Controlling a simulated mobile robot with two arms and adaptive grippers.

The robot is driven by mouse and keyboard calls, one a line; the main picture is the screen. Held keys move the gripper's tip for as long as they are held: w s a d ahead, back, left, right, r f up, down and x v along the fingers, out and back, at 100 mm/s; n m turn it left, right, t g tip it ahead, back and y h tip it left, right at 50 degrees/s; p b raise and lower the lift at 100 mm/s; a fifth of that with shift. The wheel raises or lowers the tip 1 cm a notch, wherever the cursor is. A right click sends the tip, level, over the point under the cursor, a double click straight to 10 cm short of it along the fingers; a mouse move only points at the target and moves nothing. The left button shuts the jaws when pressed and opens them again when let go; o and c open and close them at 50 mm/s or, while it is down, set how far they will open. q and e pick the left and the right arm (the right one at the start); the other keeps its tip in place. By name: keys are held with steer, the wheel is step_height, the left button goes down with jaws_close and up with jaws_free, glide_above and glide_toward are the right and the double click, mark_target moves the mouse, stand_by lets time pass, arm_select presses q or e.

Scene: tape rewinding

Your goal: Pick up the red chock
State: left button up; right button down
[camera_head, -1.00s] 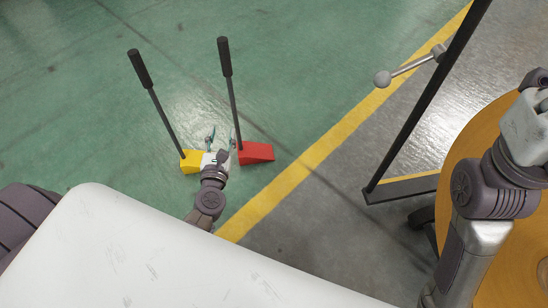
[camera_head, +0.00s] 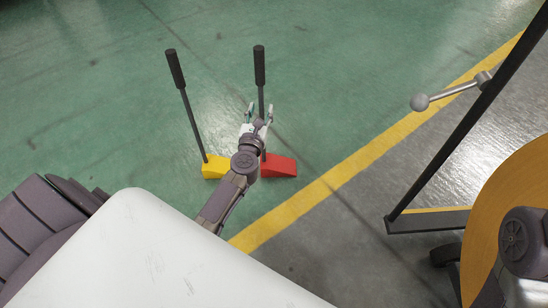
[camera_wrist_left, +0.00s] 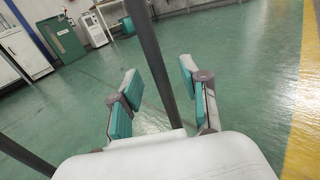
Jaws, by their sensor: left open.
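The red chock (camera_head: 280,166) is a wedge on the green floor with a tall dark rod handle (camera_head: 259,66) standing up from it. My left gripper (camera_head: 260,108) is open at the handle, above the chock; the arm hides part of the chock's left side. In the left wrist view the rod (camera_wrist_left: 152,62) runs between the two spread teal-padded fingers (camera_wrist_left: 160,95); I cannot tell whether it touches either. The red wedge is not visible there. My right gripper is out of view; only part of that arm shows at the right edge.
A yellow chock (camera_head: 214,168) with its own upright handle (camera_head: 175,68) stands close on the left. A yellow floor line (camera_head: 375,150) runs diagonally to the right. A dark frame (camera_head: 430,220) and a large orange-yellow disc (camera_head: 510,185) stand at the right. Floor beyond the chocks is clear.

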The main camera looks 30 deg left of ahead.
arm_select(q)
steer(key=shift+x, duration=1.05)
jaws_close()
steer(key=shift+r, duration=0.2)
